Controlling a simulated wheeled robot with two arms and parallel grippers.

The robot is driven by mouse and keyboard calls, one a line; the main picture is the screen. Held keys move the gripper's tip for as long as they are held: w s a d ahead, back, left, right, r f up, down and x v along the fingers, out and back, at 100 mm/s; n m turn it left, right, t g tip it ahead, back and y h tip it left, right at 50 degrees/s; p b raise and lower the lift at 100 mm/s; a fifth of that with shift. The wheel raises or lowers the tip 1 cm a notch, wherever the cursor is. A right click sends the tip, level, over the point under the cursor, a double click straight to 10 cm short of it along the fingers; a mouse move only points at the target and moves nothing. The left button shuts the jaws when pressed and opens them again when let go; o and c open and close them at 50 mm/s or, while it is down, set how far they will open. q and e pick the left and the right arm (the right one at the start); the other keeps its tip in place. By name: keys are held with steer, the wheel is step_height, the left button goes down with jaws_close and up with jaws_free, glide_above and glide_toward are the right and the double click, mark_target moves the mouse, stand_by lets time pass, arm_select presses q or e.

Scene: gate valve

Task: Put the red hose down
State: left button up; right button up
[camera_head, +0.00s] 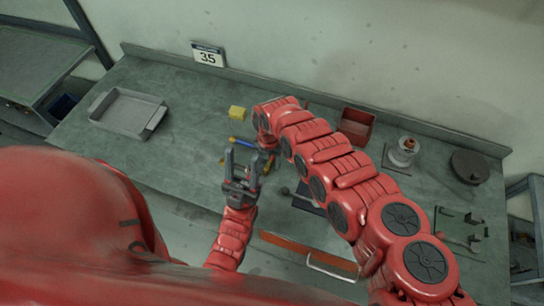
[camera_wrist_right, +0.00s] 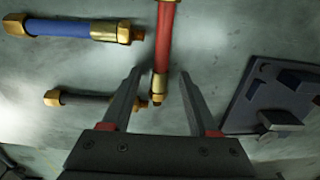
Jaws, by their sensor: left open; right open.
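The red hose (camera_wrist_right: 166,40) has brass end fittings and appears to lie on the grey bench in the right wrist view. Its near brass end shows between the fingertips of my right gripper (camera_wrist_right: 160,74), which is open; no finger is closed on the hose. I cannot tell whether a finger touches it. In the head view the red hose and the right gripper are mostly hidden by my right arm. My left gripper (camera_head: 243,160) is open and empty, above the front part of the bench, just left of the right arm's end.
A blue hose (camera_wrist_right: 62,27) and a black hose (camera_wrist_right: 85,99) lie left of the red one. A dark fixture (camera_wrist_right: 275,95) is at right. A yellow block (camera_head: 237,113), grey tray (camera_head: 128,112), red bin (camera_head: 356,126) and dark disc (camera_head: 470,165) stand on the bench.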

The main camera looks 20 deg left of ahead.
jaws_close()
steer(key=shift+r, duration=0.1)
stand_by(0.5)
